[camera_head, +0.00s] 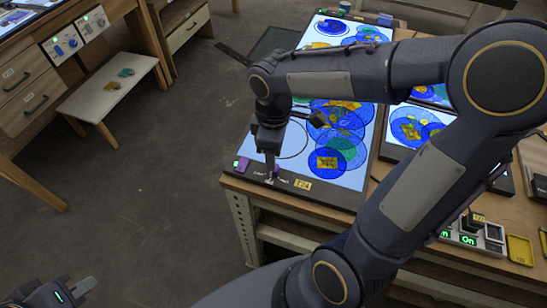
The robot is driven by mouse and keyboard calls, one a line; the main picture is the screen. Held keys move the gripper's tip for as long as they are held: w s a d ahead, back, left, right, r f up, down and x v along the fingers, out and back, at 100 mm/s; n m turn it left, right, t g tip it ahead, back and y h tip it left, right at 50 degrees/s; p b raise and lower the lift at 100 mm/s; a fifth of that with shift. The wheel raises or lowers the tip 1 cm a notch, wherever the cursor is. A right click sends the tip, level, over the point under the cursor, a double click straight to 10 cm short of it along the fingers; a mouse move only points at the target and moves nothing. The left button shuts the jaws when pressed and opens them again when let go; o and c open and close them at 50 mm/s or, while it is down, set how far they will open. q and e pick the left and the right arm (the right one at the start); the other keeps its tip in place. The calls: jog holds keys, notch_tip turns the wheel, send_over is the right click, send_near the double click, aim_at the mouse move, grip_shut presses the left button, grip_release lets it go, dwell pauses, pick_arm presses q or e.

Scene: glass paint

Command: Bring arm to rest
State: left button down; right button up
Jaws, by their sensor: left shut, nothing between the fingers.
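My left gripper (84,287) is at the bottom left corner, over bare floor. Its fingers are together and hold nothing. My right arm rises from the bottom, bends at the upper right and reaches back left over the table. My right gripper (270,168) points down at the front edge of the large lit panel (225,172), beside a small purple part. Whether its fingers are open or shut, or touch the panel, I cannot tell.
The lit panel shows overlapping blue and green discs. A second lit panel (408,129) lies to its right, partly hidden by my arm. A switch box (468,239) reading "On" and a yellow tray (520,250) are at the right. A white bench (108,88) stands at left; the floor between is clear.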

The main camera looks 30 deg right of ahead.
notch_tip(320, 180, up, 2)
jog(key=shift+r, duration=0.1)
dwell(0.5)
jog(key=shift+s+d+r, duration=0.1)
jog(key=shift+s+r, duration=0.05)
jog(key=shift+s, duration=0.1)
jog(key=s+a+r+m+t+y, duration=0.1)
jog(key=s+m+t+y, duration=0.2)
jog(key=s+m, duration=0.8)
jog(key=t, duration=0.2)
jog(key=shift+r+m+t+y, duration=0.3)
jog(key=shift+r+y, duration=0.05)
jog(key=shift+y, duration=0.05)
